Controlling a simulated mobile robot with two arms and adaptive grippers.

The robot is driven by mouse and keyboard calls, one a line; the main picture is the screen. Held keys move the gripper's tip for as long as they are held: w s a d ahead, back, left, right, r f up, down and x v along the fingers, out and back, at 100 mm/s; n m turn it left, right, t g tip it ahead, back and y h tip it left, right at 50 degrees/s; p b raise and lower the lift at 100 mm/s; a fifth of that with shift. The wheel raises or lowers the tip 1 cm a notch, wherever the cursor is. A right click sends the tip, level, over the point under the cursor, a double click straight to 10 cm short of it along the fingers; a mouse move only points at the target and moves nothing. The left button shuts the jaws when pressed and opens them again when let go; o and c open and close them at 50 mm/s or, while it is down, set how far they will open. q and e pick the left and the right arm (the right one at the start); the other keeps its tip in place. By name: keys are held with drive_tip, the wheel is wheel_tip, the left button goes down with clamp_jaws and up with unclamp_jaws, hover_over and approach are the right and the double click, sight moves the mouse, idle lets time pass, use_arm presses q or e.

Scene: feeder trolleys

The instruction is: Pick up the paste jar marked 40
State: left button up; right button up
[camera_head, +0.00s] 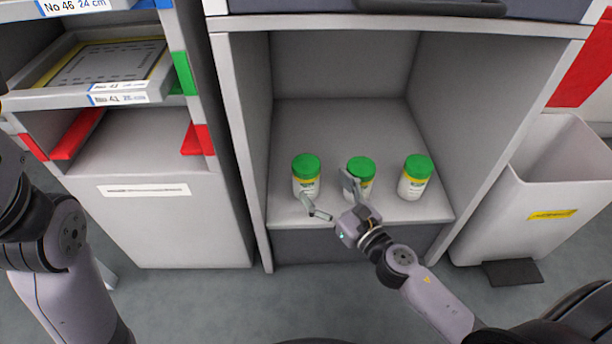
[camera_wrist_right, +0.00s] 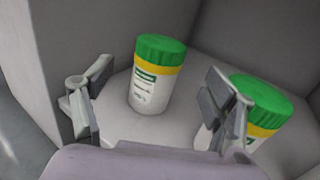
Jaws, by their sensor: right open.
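Three white paste jars with green lids and yellow bands stand upright in a row on the floor of an open grey compartment: a left jar (camera_head: 306,180), a middle jar (camera_head: 361,168) and a right jar (camera_head: 415,178). Their markings are too small to read. My right gripper (camera_head: 333,197) is open in front of the left and middle jars, partly covering the middle one. In the right wrist view one jar (camera_wrist_right: 153,75) shows between the open fingers (camera_wrist_right: 155,115), farther in. Another jar (camera_wrist_right: 262,100) is partly hidden behind the right finger. My left gripper is out of view.
The compartment's side walls (camera_head: 240,130) stand close on both sides of the row. A grey trolley with trays (camera_head: 95,70) is at left. A white bin (camera_head: 555,190) with a yellow label is at right.

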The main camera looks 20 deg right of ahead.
sight(306, 167)
drive_tip(key=shift+b+x, duration=0.7)
drive_tip(key=shift+x, duration=3.3)
drive_tip(key=shift+f, duration=0.1)
drive_tip(key=shift+c, duration=0.4)
drive_tip(key=c, duration=1.7)
